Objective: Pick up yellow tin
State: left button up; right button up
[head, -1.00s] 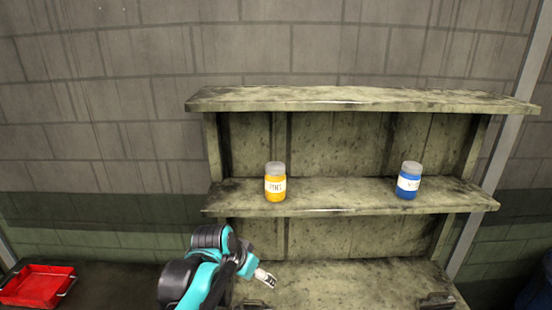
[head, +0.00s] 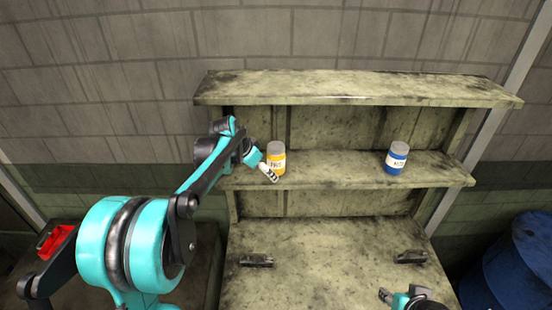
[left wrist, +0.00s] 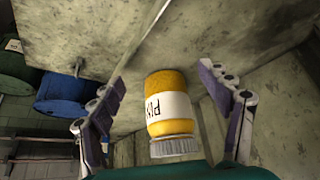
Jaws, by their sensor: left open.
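The yellow tin (head: 280,164) has a grey lid and a white label and stands upright on the middle shelf, left of centre. My left gripper (head: 269,172) is at the tin's front left side in the head view. In the left wrist view the tin (left wrist: 168,106) appears upside down between the two spread fingers of my left gripper (left wrist: 162,80), with a gap on each side. My left gripper is open and holds nothing. My right gripper (head: 387,297) shows only in part at the bottom edge; its finger opening is unclear.
A blue tin (head: 396,159) stands on the same shelf (head: 335,170) to the right. A top board (head: 360,90) lies above the tins. Two dark clamps (head: 257,261) sit on the bench surface below. A blue drum (head: 515,262) is at right, a red tray (head: 57,241) at left.

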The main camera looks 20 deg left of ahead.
aim_at(270, 164)
pick_arm(q)
jog(key=shift+w+d, duration=0.3)
jog(key=shift+w, duration=0.25)
jog(key=shift+w+d, duration=0.3)
jog(key=shift+w, duration=0.25)
jog(key=shift+w+d+p, duration=0.3)
jog(key=shift+w, duration=0.2)
jog(key=w, duration=0.1)
jog(key=w+d+p, duration=0.1)
jog(key=w+d, duration=0.1)
jog(key=w, duration=0.1)
jog(key=shift+d+f, duration=0.1)
jog(key=shift+f, duration=0.25)
jog(key=shift+w+f, duration=0.1)
jog(key=shift+f, duration=0.1)
jog(key=shift+s, duration=0.2)
jog(key=c, duration=1.5)
